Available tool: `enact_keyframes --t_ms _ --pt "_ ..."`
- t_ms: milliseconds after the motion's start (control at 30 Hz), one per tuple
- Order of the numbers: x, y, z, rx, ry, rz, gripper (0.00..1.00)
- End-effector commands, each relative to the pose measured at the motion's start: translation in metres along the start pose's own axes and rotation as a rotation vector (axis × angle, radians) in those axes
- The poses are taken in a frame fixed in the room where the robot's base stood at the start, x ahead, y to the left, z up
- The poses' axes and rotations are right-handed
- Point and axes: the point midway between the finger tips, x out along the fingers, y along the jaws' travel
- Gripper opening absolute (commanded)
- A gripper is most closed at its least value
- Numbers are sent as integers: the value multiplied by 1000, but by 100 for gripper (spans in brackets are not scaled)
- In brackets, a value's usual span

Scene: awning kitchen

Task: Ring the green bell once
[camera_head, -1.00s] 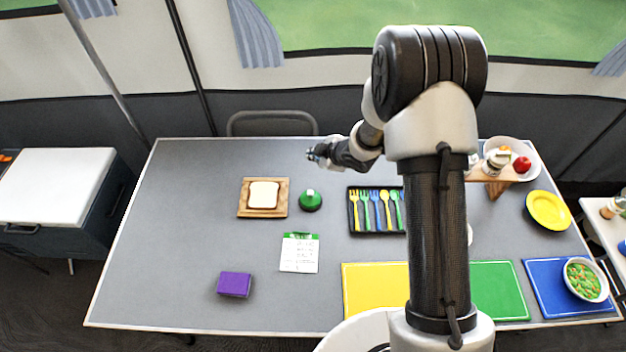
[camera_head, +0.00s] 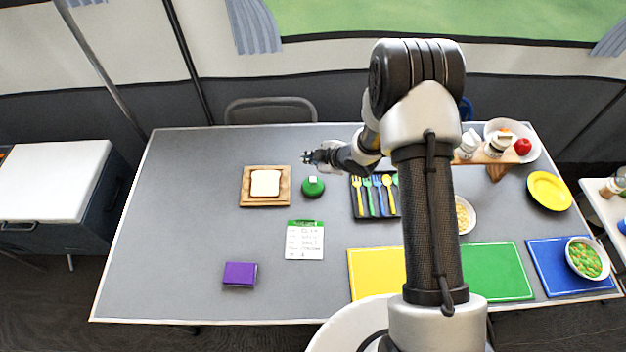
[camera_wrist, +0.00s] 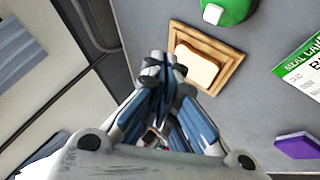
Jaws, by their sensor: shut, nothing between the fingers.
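The green bell (camera_head: 313,188) stands on the grey table, just right of the bread board. It is a green dome with a small white button on top. In the wrist view the bell (camera_wrist: 228,10) is cut off by the top edge, beyond the fingertips. My gripper (camera_head: 308,157) is above the table, a little behind the bell in the head view and apart from it. In the wrist view its fingers (camera_wrist: 162,64) are together with nothing between them.
A wooden board (camera_head: 245,202) with a bread slice (camera_head: 266,183) lies left of the bell. A cutlery tray (camera_head: 374,215) is to its right. A green-topped card (camera_head: 305,241) and a purple block (camera_head: 240,274) lie nearer the front. The table's left part is clear.

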Motion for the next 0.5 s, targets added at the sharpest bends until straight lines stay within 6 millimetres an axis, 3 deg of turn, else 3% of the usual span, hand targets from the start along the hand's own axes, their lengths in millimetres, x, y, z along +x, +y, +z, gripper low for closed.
enact_keyframes --t_ms 500 --pt "49 -35 36 0 0 0 0"
